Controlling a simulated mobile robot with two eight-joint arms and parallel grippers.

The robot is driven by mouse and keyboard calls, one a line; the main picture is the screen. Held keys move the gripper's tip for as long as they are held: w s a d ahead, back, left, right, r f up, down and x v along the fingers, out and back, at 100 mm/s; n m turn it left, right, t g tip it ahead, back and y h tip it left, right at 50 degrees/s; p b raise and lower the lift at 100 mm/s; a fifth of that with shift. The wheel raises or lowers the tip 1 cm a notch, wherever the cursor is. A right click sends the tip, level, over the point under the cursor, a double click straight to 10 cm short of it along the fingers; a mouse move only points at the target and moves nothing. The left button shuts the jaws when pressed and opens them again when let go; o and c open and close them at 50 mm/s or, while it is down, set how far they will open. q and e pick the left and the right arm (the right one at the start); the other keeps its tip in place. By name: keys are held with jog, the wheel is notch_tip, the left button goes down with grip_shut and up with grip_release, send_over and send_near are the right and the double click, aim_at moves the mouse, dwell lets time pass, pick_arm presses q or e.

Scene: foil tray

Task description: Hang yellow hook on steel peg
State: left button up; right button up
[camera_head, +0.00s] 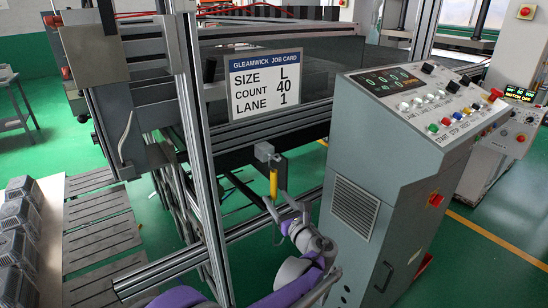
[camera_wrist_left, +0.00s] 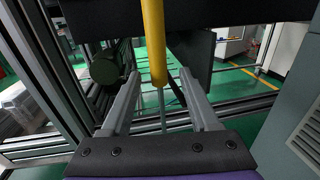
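The yellow hook (camera_head: 273,183) hangs upright in the head view, its top at a small grey bracket (camera_head: 264,152) beside the metal post. I cannot make out whether its upper end is around a steel peg; that contact is hidden or too small. In the left wrist view the yellow hook (camera_wrist_left: 153,40) comes down as a rod between the two fingers. My left gripper (camera_head: 279,201) is just below the bracket, around the rod's lower part. In the left wrist view my left gripper (camera_wrist_left: 160,78) has its fingers wide apart, with gaps beside the rod. My right gripper is not in view.
A grey control console (camera_head: 395,170) stands close on the right. A metal post (camera_head: 200,150) rises on the left, with a job card (camera_head: 265,84) behind. A dark round cylinder (camera_wrist_left: 104,70) is left of the fingers. Foil trays (camera_head: 20,215) lie far left.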

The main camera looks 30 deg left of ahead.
pick_arm(q)
jog(key=shift+d, duration=0.1)
jog(key=v, duration=1.1)
jog(key=s+a+f+n+g+h+p, duration=0.2)
jog(key=s+f+n+g+h+p, duration=0.2)
jog(key=s+n+h, duration=0.55)
jog(key=s+d+f+n+h+p, duration=0.2)
jog(key=s+d+n+h+p, duration=0.2)
jog(key=s+d+n, duration=0.6)
jog(key=s+n+h, duration=0.2)
jog(key=s+n, duration=0.2)
jog(key=shift+s+d+f+n, duration=0.25)
jog(key=shift+s+n, duration=0.05)
jog(key=shift+n, duration=0.05)
